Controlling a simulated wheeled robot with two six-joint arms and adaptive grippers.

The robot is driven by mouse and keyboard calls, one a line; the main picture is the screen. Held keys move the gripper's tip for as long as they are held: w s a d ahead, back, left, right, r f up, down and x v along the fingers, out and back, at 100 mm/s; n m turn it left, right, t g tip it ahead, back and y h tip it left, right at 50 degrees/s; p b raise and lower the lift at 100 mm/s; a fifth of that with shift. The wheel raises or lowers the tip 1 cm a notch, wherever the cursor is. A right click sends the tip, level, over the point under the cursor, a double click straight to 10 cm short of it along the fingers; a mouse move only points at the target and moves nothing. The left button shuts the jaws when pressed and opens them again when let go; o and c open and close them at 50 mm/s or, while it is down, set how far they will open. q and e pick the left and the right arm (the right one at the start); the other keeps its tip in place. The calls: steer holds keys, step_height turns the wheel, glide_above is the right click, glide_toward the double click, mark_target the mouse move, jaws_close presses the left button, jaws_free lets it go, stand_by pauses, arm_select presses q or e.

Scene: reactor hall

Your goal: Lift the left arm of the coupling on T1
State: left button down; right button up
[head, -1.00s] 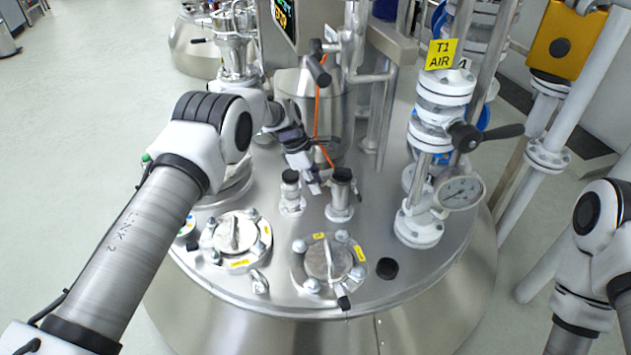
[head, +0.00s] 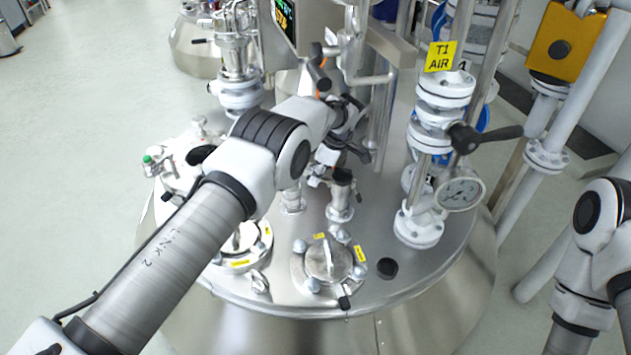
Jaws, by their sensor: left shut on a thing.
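The coupling (head: 341,196) is a short upright metal fitting with a black top on the steel lid of T1 (head: 300,222). My left arm reaches over the lid from the left. My left gripper (head: 321,180) points down at the upper left side of the coupling. It is shut on the coupling's left arm, which is mostly hidden by the fingers. A second fitting (head: 292,200) stands just left of the coupling, its top hidden by my arm. My right gripper is out of view; only part of my right arm shows at the right edge.
A white flanged valve pipe with a black handle (head: 495,136) and a gauge (head: 460,193) stands right of the coupling, under the yellow T1 AIR sign (head: 441,56). A round hatch (head: 329,261) lies in front. Vertical pipes rise behind.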

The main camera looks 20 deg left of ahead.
arm_select(q)
steer(key=shift+d+r+y+b, duration=0.1)
steer(key=shift+d+y+b, duration=0.05)
steer(key=shift+y+b, duration=0.45)
steer(key=shift+r, duration=0.1)
steer(key=c, duration=1)
jaws_free()
steer(key=shift+c, duration=0.2)
steer(key=v, duration=0.7)
steer(key=shift+r, duration=0.2)
steer(key=shift+w+d, duration=0.1)
